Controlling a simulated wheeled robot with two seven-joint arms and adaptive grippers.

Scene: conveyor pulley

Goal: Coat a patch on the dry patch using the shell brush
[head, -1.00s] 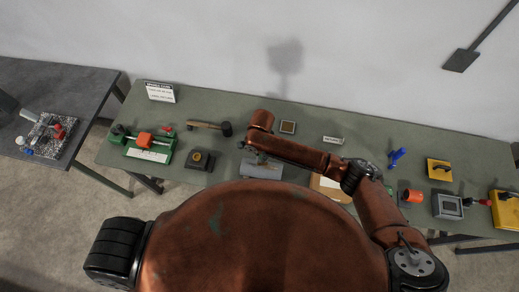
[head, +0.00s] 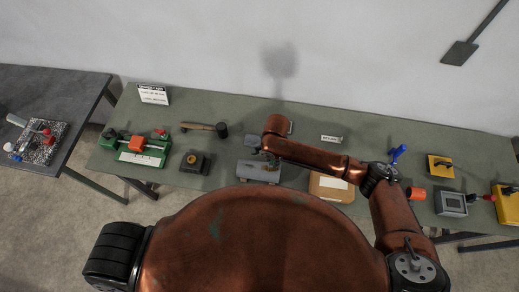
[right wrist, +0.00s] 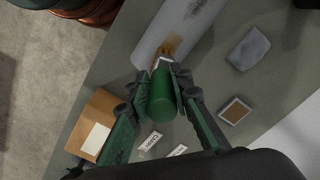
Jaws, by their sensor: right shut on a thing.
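My right gripper (right wrist: 163,92) is shut on the green handle of the shell brush (right wrist: 162,95) in the right wrist view. Past the handle is a pale collar, then an amber-brown area (right wrist: 172,46) over the light grey shell (right wrist: 150,38); I cannot tell how much of it is bristles and how much is coating or a patch. Contact with the shell is unclear. In the head view the grey shell (head: 256,172) sits at the table's front middle, with my right gripper (head: 271,161) over it and the brush mostly hidden. My left gripper is not in view.
The green table (head: 285,105) holds a green-and-orange device (head: 135,146), a black block (head: 193,162), a mallet (head: 205,127) and a cardboard box (head: 330,188). A grey lump (right wrist: 248,50) and a framed brown square (right wrist: 235,111) lie beside the shell.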

